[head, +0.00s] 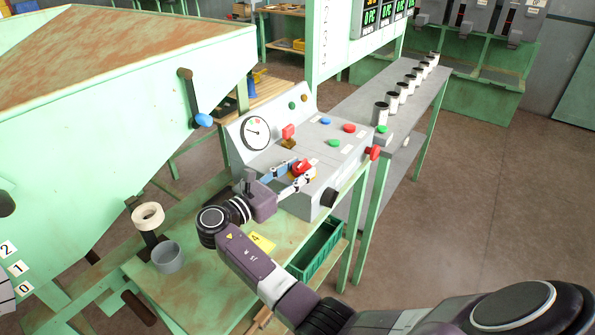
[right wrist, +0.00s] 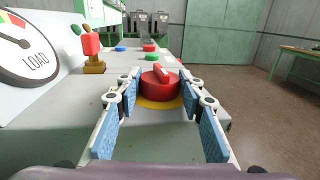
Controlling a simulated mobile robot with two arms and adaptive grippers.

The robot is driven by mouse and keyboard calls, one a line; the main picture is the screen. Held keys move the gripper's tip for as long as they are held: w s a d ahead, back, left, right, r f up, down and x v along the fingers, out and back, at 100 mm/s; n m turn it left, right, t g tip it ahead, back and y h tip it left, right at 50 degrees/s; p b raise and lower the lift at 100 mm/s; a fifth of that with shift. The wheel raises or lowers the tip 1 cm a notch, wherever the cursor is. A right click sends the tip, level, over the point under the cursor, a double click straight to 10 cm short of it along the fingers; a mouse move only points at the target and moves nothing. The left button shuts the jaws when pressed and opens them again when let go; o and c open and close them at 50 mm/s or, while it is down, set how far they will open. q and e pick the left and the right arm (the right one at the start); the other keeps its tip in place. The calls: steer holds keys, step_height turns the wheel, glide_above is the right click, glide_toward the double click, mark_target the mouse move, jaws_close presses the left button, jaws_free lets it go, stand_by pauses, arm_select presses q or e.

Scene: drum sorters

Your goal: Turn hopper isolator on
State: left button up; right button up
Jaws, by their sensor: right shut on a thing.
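The isolator shows as a red rotary knob (head: 303,167) on the sloped grey console (head: 312,197). In the right wrist view the red knob (right wrist: 160,92) sits on a round yellow plate (right wrist: 160,104), and its raised bar points nearly straight away, slightly tilted. My right gripper (head: 297,174) reaches in from the front left of the console. Its blue-padded fingers (right wrist: 158,97) are shut on the knob, one at each side. No on or off marking can be read. My left gripper is not in view.
A red block switch on a brass base (head: 288,133) and a round LOAD gauge (head: 256,133) stand behind the knob. Blue, red and green buttons (head: 349,128) lie farther along. A black knob (head: 328,197) juts from the console front.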

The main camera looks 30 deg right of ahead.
steer(key=o, duration=1.2)
steer(key=shift+c, duration=0.2)
steer(key=v, duration=0.7)
steer(key=shift+a, duration=0.2)
steer(key=shift+s, duration=0.1)
